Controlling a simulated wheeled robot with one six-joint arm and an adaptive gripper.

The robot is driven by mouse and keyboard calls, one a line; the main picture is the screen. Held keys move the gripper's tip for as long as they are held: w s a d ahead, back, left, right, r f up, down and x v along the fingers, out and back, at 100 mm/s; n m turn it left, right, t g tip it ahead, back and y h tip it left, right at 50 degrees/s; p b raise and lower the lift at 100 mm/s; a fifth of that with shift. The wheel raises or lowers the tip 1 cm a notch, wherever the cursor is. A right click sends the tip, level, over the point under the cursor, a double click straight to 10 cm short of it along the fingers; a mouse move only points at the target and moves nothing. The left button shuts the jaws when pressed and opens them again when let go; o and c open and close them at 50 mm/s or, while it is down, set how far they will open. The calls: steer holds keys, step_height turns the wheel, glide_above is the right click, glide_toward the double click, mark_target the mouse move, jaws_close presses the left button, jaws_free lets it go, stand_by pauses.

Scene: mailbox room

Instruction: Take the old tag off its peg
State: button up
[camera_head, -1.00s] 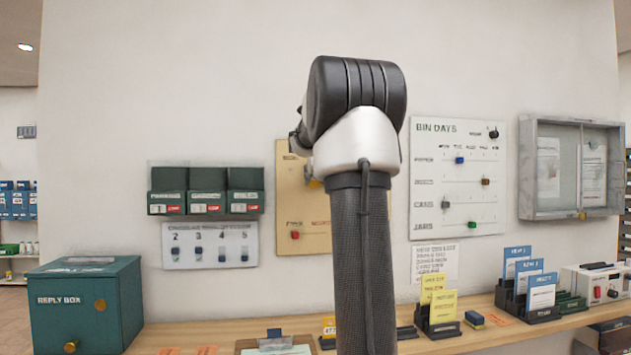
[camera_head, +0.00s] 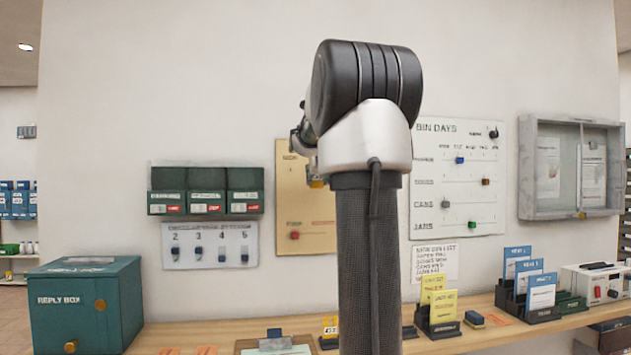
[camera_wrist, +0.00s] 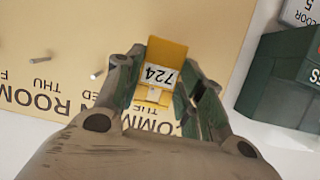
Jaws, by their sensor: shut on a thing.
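A yellow tag (camera_wrist: 167,50) with a white label reading 724 is between the fingers of my gripper (camera_wrist: 161,84) in the wrist view. The gripper is shut on it, with a finger on each side. The tag is in front of the tan board (camera_wrist: 60,30), which carries bare grey pegs (camera_wrist: 97,75). I cannot tell whether a peg is still through the tag, as its back is hidden. In the head view the tan board (camera_head: 292,200) is partly covered by my arm, and only a small yellow bit shows beside it.
A red block (camera_head: 295,235) is low on the tan board. Green boxes (camera_head: 207,190) hang to its left, also near in the wrist view (camera_wrist: 285,80). The bin days board (camera_head: 455,175) is to the right. A shelf (camera_head: 470,338) with card holders runs below.

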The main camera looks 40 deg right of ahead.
steer(key=s+a, duration=0.3)
steer(key=s, duration=0.2)
steer(key=shift+s+a, duration=0.15)
steer(key=shift+s, duration=0.05)
stand_by(0.4)
